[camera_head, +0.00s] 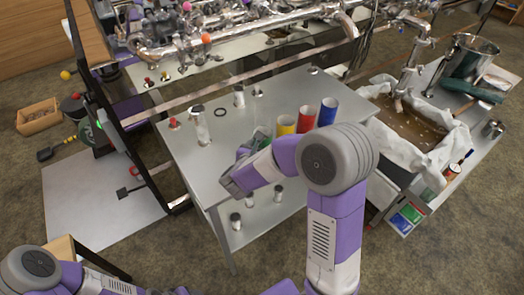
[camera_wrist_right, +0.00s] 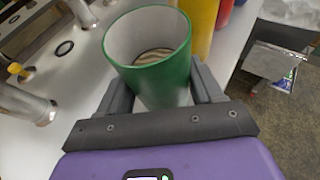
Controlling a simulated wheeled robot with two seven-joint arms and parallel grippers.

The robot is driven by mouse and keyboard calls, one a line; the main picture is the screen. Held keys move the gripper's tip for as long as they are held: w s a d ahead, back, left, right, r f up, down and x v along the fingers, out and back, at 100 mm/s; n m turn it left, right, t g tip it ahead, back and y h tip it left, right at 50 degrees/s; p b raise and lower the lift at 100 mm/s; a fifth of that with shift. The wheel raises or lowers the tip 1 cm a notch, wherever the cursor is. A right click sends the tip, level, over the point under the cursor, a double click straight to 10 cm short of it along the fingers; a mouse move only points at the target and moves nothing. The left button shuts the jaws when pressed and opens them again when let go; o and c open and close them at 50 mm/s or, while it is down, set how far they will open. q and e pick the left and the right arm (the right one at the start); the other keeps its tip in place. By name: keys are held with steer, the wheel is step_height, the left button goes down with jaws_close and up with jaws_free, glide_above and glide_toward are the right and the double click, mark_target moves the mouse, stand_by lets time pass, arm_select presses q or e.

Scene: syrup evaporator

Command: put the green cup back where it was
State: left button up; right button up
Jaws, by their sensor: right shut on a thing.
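The green cup (camera_wrist_right: 168,78) is open-topped with a pale inside. It sits between the two fingers of my right gripper (camera_wrist_right: 160,92), which is shut on it. In the head view the right gripper (camera_head: 243,172) is over the near part of the grey metal table (camera_head: 178,148), and only a little of the green cup (camera_head: 263,132) shows behind it. I cannot tell whether the cup's base touches the table. A yellow cup (camera_head: 286,125), a red cup (camera_head: 307,119) and a blue cup (camera_head: 328,111) stand beyond it. My left gripper is barely at the bottom edge, its jaws unclear.
Metal cylinders (camera_head: 201,127) and a black ring (camera_head: 220,113) are on the table's left part. A piped frame (camera_head: 240,35) runs along the back. A lined basin (camera_head: 412,125) is at the right. The middle of the tabletop has bare room.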

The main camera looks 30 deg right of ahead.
steer(key=shift+f, duration=0.4)
steer(key=shift+f, duration=0.2)
steer(key=o, duration=1.1)
steer(key=shift+c, duration=0.2)
